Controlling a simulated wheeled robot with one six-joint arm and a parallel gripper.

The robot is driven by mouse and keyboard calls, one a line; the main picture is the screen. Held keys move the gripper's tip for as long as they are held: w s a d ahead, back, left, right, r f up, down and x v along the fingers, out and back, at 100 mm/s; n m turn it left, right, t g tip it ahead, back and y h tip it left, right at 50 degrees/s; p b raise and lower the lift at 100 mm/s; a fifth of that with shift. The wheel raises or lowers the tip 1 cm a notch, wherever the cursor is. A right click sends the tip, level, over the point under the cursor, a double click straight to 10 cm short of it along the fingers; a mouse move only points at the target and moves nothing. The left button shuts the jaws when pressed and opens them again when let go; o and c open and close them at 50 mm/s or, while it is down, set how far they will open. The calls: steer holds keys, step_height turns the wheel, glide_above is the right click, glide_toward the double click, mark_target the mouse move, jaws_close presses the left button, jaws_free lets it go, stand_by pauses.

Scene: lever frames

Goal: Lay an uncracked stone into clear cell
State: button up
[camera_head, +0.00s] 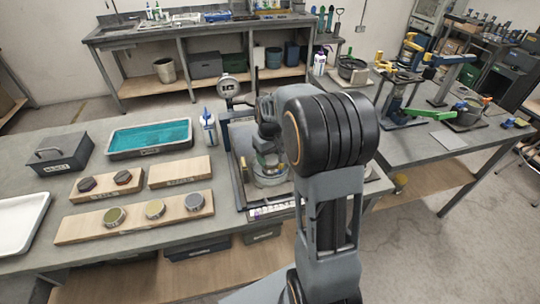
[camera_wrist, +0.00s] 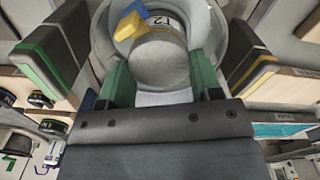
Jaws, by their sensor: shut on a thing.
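Whether the held piece touches the vessel cannot be told. In the head view, my arm partly hides a round glassy vessel (camera_head: 270,181) on a framed stand. Two dark reddish stones (camera_head: 87,184) (camera_head: 122,177) sit on a wooden board.
Another board (camera_head: 180,171) is bare. A teal-filled tray (camera_head: 150,137), grey box (camera_head: 60,153), white bottle (camera_head: 209,128) and gauge (camera_head: 228,88) stand around.

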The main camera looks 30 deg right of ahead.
steer(key=shift+f, duration=0.15)
steer(key=o, duration=1)
steer(key=shift+o, duration=0.2)
